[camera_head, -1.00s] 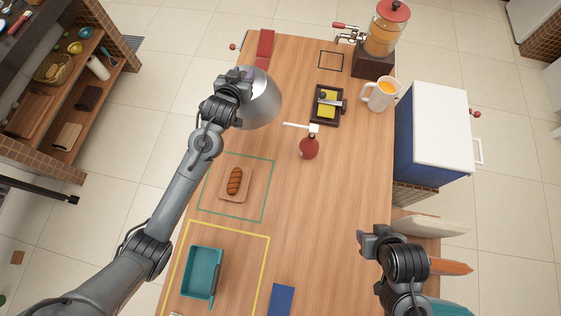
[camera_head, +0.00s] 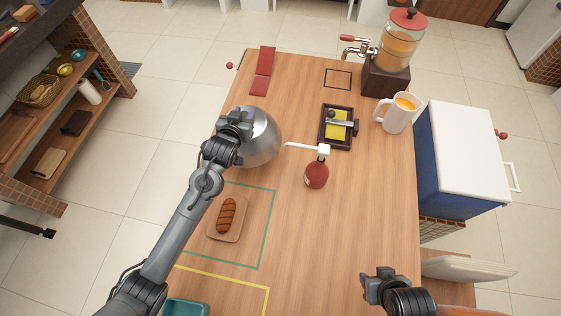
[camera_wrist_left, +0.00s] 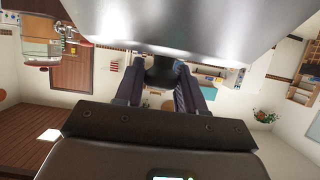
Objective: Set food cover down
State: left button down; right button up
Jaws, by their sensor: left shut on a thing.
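The food cover (camera_head: 262,138) is a shiny silver dome at the left edge of the wooden table, beyond the green outlined square. My left gripper (camera_head: 236,122) is at its top left side and shut on it. In the left wrist view the cover (camera_wrist_left: 175,22) fills the top, with the gripper fingers (camera_wrist_left: 162,92) reaching up to it.
A grilled sausage (camera_head: 227,215) lies on a small board (camera_head: 239,229) inside the green outline. A red bottle (camera_head: 316,174) with a white nozzle stands right of the cover. A butter tray (camera_head: 326,140), a mug (camera_head: 393,118) and a drink dispenser (camera_head: 397,50) stand farther right.

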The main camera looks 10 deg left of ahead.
pick_arm(q)
notch_tip(320, 180, down, 10)
jog(key=b, duration=0.1)
jog(key=shift+r, duration=0.2)
dwell(0.3)
jog(key=shift+f, duration=0.1)
jog(key=c, duration=0.7)
grip_release()
